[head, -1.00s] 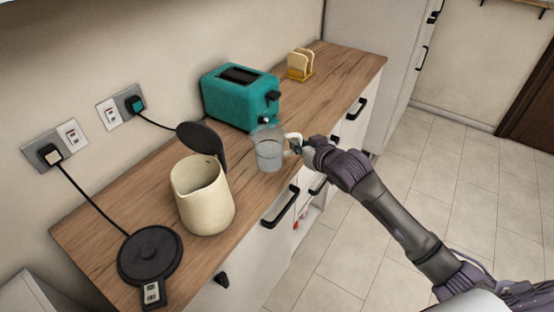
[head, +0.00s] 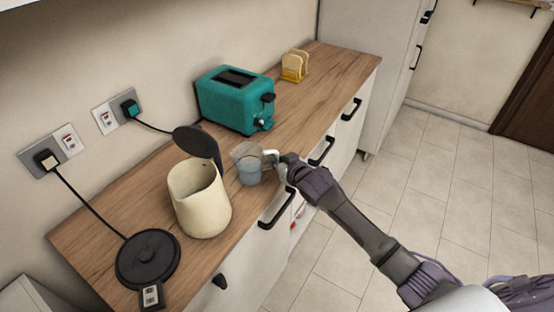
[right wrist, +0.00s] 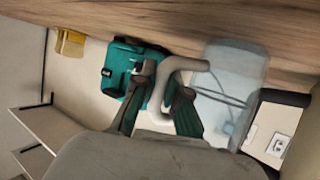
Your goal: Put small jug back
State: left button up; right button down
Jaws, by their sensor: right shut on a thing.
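The small jug (head: 249,170) is a clear, see-through cup with bluish contents and a pale handle. My right gripper (head: 284,161) is shut on the handle, on the jug's right side. The jug is close to the right of the cream kettle (head: 200,203) and in front of the toaster, near the counter's front edge. I cannot tell whether its base touches the worktop. In the right wrist view the jug (right wrist: 232,85) is at the right and its handle (right wrist: 183,66) passes between the fingers (right wrist: 162,88). My left gripper is not in view.
The kettle's dark lid stands open. Its black round base (head: 147,258) lies on the wooden worktop (head: 105,230) at the left. A teal toaster (head: 234,103) stands behind the jug. A yellow toast rack (head: 295,66) stands farther back. Worktop is clear right of the toaster.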

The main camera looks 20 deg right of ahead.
jog(key=c, duration=1.2)
grip_release()
jog(key=shift+f, duration=0.15)
